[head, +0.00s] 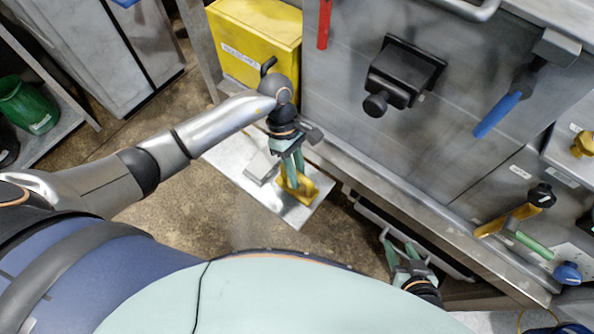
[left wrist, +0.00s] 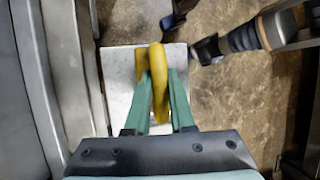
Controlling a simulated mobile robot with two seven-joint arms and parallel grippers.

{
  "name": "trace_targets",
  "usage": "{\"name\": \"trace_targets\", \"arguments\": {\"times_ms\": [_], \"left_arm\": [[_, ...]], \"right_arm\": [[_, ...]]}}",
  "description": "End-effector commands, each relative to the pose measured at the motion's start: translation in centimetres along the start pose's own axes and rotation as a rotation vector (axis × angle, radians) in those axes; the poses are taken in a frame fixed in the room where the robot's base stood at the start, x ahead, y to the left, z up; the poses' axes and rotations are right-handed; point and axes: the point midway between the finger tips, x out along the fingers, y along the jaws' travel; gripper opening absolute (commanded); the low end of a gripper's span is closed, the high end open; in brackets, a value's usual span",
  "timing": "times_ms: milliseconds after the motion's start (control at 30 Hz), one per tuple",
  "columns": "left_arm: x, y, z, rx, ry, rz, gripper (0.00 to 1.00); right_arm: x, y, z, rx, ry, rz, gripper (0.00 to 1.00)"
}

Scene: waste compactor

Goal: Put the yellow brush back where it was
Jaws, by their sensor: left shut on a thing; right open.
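The yellow brush (head: 303,189) is held by my left gripper (head: 293,172), upright with its wide base down over a pale metal plate (head: 228,160) near the floor. I cannot tell whether the base touches the plate. In the left wrist view, the yellow handle (left wrist: 158,85) stands between the two green fingers of my left gripper (left wrist: 158,105), which are shut on it. The plate (left wrist: 118,80) shows beneath. My right gripper (head: 408,256) is open and empty at the lower right, apart from the brush.
A grey piece (head: 262,166) lies on the plate beside the brush. A yellow box (head: 255,40) stands behind it. The compactor front has a black knob (head: 377,102), a blue-gripped lever (head: 497,115) and a red handle (head: 324,25). A green bucket (head: 28,105) is at left. Floor in front is clear.

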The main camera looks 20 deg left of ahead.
Motion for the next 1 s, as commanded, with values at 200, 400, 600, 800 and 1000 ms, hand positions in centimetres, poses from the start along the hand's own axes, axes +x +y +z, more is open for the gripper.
{"name": "trace_targets", "arguments": {"times_ms": [200,400,600,800,1000], "left_arm": [[0.2,0.1,-0.1,0.0,0.0,0.001,0.0],[0.2,0.1,-0.1,0.0,0.0,0.0,0.38],[0.2,0.1,-0.1,0.0,0.0,0.0,0.52],[0.1,0.0,0.0,0.0,0.0,0.0,0.52],[-1.9,0.1,-0.1,0.0,0.002,0.004,0.52]], "right_arm": [[0.2,0.0,0.3,0.0,0.0,0.0,0.5],[0.2,0.0,0.3,0.0,0.0,0.0,0.5],[0.2,0.0,0.2,0.0,0.0,0.0,0.5],[0.1,0.0,0.1,0.0,0.0,0.0,0.5],[0.2,0.0,0.1,0.0,0.002,0.0,0.5]]}}
